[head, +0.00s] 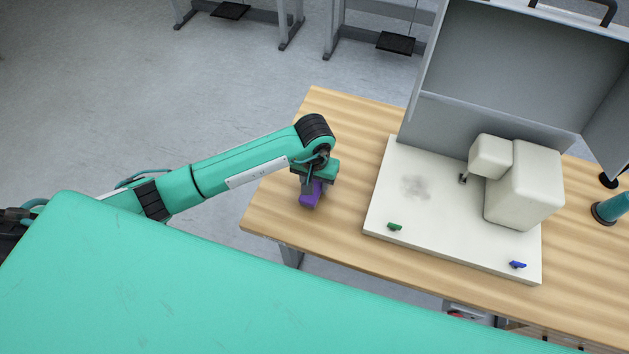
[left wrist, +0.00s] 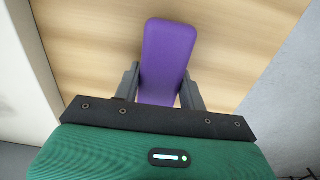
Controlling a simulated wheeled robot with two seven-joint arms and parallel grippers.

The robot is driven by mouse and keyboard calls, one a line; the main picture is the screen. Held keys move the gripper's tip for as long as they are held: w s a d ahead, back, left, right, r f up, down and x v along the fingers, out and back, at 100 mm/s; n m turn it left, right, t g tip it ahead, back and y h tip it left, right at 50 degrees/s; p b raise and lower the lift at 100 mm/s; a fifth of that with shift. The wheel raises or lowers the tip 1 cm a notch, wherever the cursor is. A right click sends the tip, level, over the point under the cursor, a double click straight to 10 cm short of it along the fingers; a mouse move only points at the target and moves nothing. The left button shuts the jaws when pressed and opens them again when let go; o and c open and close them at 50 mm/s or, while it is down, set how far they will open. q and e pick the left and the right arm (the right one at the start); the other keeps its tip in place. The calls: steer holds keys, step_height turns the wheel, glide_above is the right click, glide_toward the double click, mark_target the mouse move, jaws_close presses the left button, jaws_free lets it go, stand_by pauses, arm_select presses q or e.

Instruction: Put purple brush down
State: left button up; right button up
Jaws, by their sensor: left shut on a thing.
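The purple brush (head: 311,195) is a plain purple block at the left end of the wooden table. My left gripper (head: 314,184) is shut on it, pointing down over the table. In the left wrist view the brush (left wrist: 168,60) sits between the two dark fingers of the gripper (left wrist: 160,88), with wood behind it. I cannot tell whether the brush touches the table or is just above it. My right gripper is not in view.
The wooden table (head: 340,125) has bare room around the brush. To the right stands a white machine base (head: 430,220) with a dark smudge, a green piece (head: 394,227), a blue piece (head: 517,265) and a grey raised cover (head: 510,60). A teal-and-black object (head: 610,208) stands farther right.

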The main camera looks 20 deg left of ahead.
arm_select(q)
steer(key=shift+f, duration=0.2)
steer(key=o, duration=1.1)
steer(key=shift+r, duration=0.1)
